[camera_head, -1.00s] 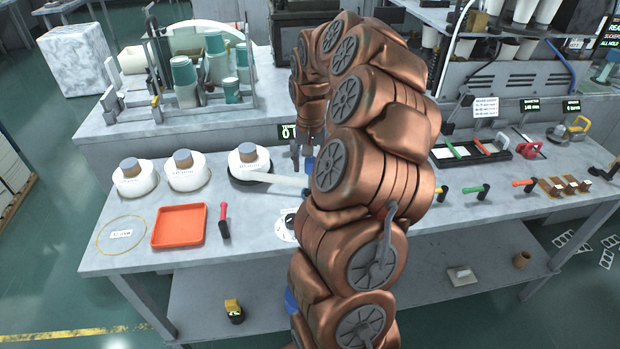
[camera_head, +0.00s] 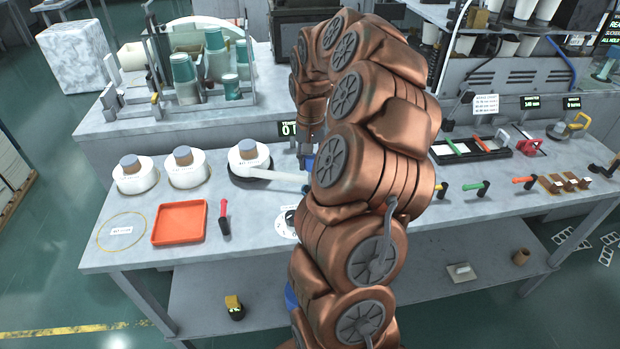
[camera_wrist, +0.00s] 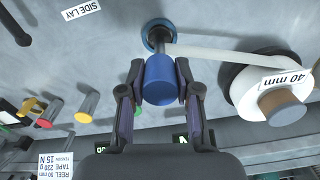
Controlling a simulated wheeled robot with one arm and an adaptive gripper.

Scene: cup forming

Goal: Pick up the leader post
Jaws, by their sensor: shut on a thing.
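The leader post has a blue cylindrical head (camera_wrist: 160,80), seen in the wrist view at the picture's middle. My gripper (camera_wrist: 158,72) has its two dark fingers closed on either side of this blue head. Beyond the head a thinner stem runs to a round blue base or socket; I cannot tell whether the post is clear of it. A pale tape strip (camera_wrist: 215,56) runs from the post towards the white reel (camera_wrist: 255,84) marked 40 mm. In the head view my arm hides most of the post and gripper; the strip (camera_head: 280,179) shows left of them.
Two more white reels (camera_head: 187,173) stand left on the bench. An orange tray (camera_head: 179,224) and a red-handled tool (camera_head: 224,219) lie in front. Coloured-handled tools (camera_head: 475,190) lie to the right of my arm. A rack with green cups (camera_head: 185,80) stands behind.

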